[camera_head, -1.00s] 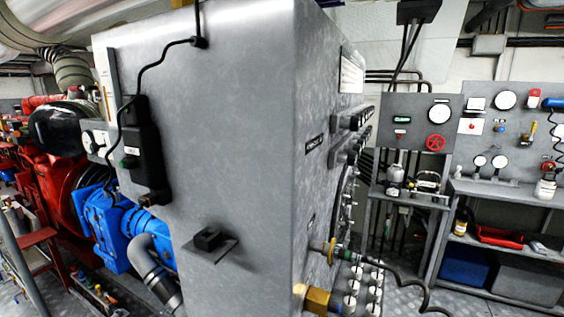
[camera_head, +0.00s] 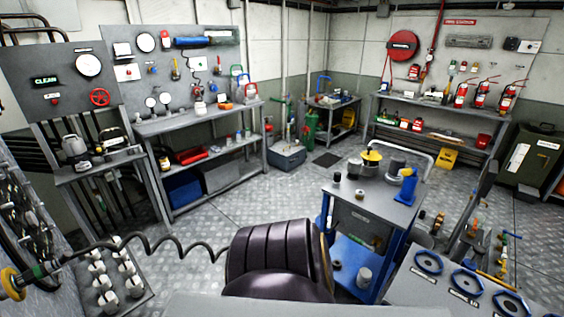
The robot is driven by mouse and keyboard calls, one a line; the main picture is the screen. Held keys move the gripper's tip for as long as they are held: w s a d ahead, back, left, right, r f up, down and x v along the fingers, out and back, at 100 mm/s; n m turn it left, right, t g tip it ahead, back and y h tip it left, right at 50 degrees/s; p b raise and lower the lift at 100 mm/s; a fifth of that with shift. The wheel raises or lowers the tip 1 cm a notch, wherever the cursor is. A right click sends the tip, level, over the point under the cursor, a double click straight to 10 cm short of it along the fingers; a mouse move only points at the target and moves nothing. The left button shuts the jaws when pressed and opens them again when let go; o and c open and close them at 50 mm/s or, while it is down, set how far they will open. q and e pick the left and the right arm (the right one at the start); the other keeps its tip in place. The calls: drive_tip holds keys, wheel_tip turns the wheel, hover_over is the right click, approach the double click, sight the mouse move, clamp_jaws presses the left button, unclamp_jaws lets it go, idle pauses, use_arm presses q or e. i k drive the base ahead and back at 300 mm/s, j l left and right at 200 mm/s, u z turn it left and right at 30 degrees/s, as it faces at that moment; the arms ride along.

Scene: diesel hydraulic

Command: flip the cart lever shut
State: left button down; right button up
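A cart (camera_head: 372,207) with a grey top and blue legs and lower shelf stands right of the middle in the head view. Several small items stand on its top, among them a yellow one (camera_head: 371,158) and a blue one (camera_head: 408,187). A pale curved handle rises at its back right. I cannot make out which part is the lever. Neither of my grippers shows in the head view.
A dark padded seat (camera_head: 280,258) stands close in front, left of the cart. A coiled black cable (camera_head: 150,243) runs at the left. A panel with blue handwheels (camera_head: 466,283) fills the lower right. Metal floor (camera_head: 250,195) is clear behind the seat.

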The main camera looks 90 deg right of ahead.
sight(372, 249)
drive_tip(key=z, duration=3.6)
